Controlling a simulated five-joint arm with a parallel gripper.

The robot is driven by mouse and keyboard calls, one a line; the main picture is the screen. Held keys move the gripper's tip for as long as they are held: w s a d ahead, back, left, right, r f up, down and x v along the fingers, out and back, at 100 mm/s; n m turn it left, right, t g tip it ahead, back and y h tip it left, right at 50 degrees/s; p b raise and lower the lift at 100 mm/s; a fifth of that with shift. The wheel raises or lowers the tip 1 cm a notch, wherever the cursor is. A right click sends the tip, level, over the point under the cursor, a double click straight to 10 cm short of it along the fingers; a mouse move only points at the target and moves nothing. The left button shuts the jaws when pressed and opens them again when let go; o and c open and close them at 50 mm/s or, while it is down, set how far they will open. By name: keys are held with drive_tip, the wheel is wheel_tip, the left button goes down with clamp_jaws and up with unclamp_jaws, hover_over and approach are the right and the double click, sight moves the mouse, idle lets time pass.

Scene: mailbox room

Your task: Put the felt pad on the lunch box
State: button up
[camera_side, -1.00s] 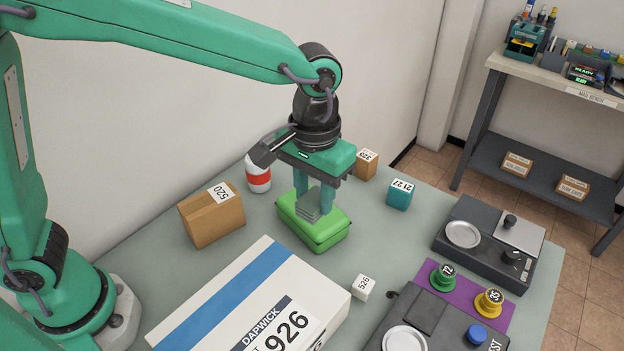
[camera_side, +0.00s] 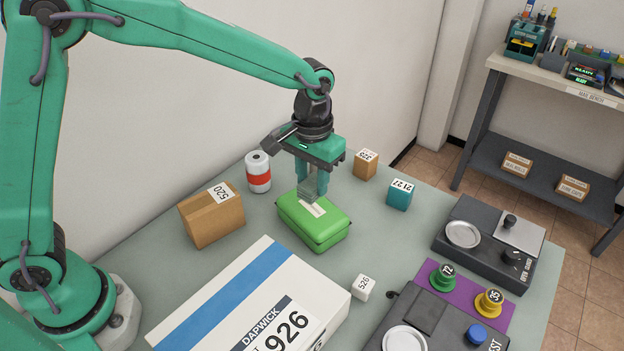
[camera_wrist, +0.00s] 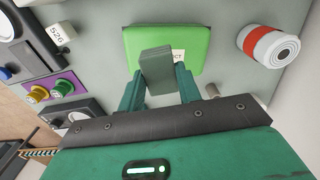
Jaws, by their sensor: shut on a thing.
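The felt pad is a grey slab (camera_side: 311,187) held between the fingers of my gripper (camera_side: 312,178), with its lower end hanging below the fingertips. In the wrist view the pad (camera_wrist: 157,72) sticks out past both fingers of my gripper (camera_wrist: 160,88). The lunch box is a closed green box (camera_side: 318,226) on the table, below the pad. In the wrist view the pad partly covers the lunch box (camera_wrist: 200,40) and its small white label. I cannot tell whether the pad touches the lid.
A brown box marked 520 (camera_side: 212,214) and a white-and-red can (camera_side: 258,172) stand left of the lunch box. A teal cube (camera_side: 400,194) and a small brown box (camera_side: 365,165) stand to its right. A large white parcel (camera_side: 250,305) and white cube (camera_side: 363,287) lie in front.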

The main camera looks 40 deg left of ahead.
sight(312, 180)
drive_tip(key=shift+w+a+f, duration=0.4)
drive_tip(key=shift+w+a, duration=0.05)
drive_tip(key=shift+w, duration=0.1)
drive_tip(key=shift+f, duration=0.1)
drive_tip(key=shift+f, duration=1.9)
drive_tip(key=shift+f, duration=0.15)
drive_tip(key=o, duration=1)
drive_tip(key=shift+c, duration=0.2)
